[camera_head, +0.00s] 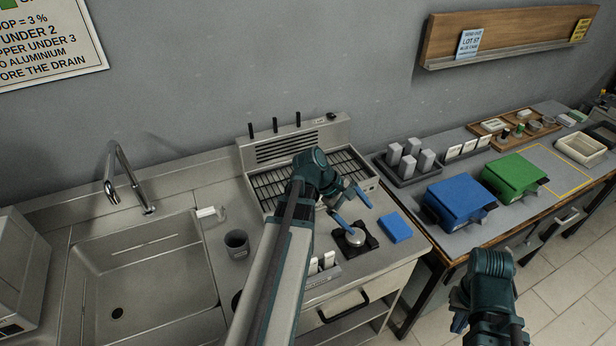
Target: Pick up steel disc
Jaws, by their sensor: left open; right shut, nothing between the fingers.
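A round steel disc (355,238) lies on a small black square base (369,244) on the steel counter, right of the sink. My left gripper (361,219) is open, with its two blue fingers spread just above and behind the disc. One fingertip is close to the disc's upper edge; I cannot tell whether it touches. Nothing shows between the fingers. My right gripper (460,318) is low at the right, in front of the bench and away from the disc. It is shut and empty, with its fingertips hard to make out.
A blue block (396,228) lies just right of the black base. A grey cup (237,243) stands left of my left arm. A slatted rack (276,184) is behind the gripper. Blue (458,202) and green (513,176) boxes stand on the right bench.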

